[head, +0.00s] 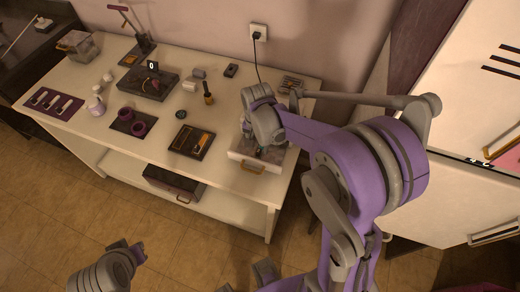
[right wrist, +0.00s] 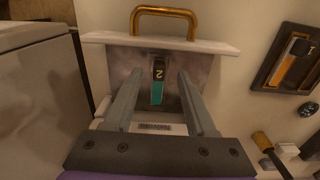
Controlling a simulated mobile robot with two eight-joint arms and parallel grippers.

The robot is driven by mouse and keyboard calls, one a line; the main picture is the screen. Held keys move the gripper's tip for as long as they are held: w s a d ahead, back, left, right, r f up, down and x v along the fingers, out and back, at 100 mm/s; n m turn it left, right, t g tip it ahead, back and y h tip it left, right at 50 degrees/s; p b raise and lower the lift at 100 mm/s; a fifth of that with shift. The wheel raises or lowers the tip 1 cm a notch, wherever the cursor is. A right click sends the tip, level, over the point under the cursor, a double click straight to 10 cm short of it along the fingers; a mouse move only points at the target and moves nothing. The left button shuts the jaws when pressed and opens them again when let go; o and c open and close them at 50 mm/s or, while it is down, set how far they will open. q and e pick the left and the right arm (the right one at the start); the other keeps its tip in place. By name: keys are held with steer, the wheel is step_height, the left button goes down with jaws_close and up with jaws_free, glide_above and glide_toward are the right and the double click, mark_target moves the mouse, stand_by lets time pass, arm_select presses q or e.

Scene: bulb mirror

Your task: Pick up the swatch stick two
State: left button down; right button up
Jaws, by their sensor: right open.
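The swatch stick two (right wrist: 157,93) lies in an open white drawer (right wrist: 105,38), with a black end marked "2" toward the handle and a teal body. My right gripper (right wrist: 159,76) is open above the drawer, its two fingers on either side of the stick with gaps between. I cannot tell how far above the stick the fingertips are. In the head view my right gripper (head: 257,140) is over the drawer at the table's right end, and hides the stick. A part of my left arm, possibly its gripper (head: 138,253), shows at the lower left; its jaws are unclear.
A pale cabinet (head: 470,120) stands at the right.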

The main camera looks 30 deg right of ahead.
steer(key=shift+f, duration=1.45)
jaws_close()
